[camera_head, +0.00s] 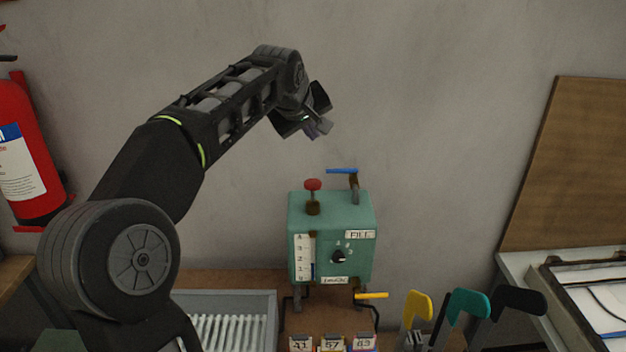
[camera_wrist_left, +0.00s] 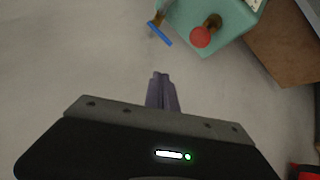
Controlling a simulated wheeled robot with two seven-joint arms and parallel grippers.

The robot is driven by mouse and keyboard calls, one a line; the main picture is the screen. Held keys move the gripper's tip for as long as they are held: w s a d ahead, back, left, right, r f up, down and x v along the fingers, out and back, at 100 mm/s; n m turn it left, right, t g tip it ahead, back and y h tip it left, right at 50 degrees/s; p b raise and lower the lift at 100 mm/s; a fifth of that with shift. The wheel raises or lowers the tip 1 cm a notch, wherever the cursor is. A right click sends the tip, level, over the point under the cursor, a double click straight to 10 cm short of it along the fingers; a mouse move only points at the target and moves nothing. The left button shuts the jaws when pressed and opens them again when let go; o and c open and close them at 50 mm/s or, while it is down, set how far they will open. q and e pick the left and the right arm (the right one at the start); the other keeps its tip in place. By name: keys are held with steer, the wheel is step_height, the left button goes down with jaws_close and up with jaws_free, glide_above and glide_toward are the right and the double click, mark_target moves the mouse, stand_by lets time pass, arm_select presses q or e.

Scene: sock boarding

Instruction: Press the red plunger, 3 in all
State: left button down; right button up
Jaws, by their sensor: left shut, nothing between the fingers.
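The red plunger (camera_head: 313,184) stands up on a short brown stem on top of a green box (camera_head: 364,218) in the head view. In the left wrist view the plunger's round red top (camera_wrist_left: 200,37) shows at the upper right, on the box (camera_wrist_left: 228,18). My left gripper (camera_head: 322,129) is above the plunger and apart from it, with clear space between. In the left wrist view its fingers (camera_wrist_left: 161,76) are together with nothing between them. My right gripper is in neither view.
A blue lever (camera_head: 342,170) sits on the box's top right, and a yellow lever (camera_head: 372,295) below it. A dark knob (camera_head: 339,256) is on its front. A grey tray (camera_head: 262,305) stands at the left; yellow, teal and black upright shapes (camera_head: 470,302) stand at the right.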

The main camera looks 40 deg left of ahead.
arm_select(q)
steer(key=shift+n, duration=0.3)
steer(key=shift+f, duration=0.1)
steer(key=b, duration=0.2)
glide_above(312, 183)
step_height(312, 183, down, 8)
steer(key=shift+r, duration=0.25)
steer(key=shift+f+b, duration=0.6)
steer(key=shift+b, duration=0.15)
stand_by(1.4)
steer(key=shift+f+b, duration=0.35)
steer(key=shift+b, duration=0.1)
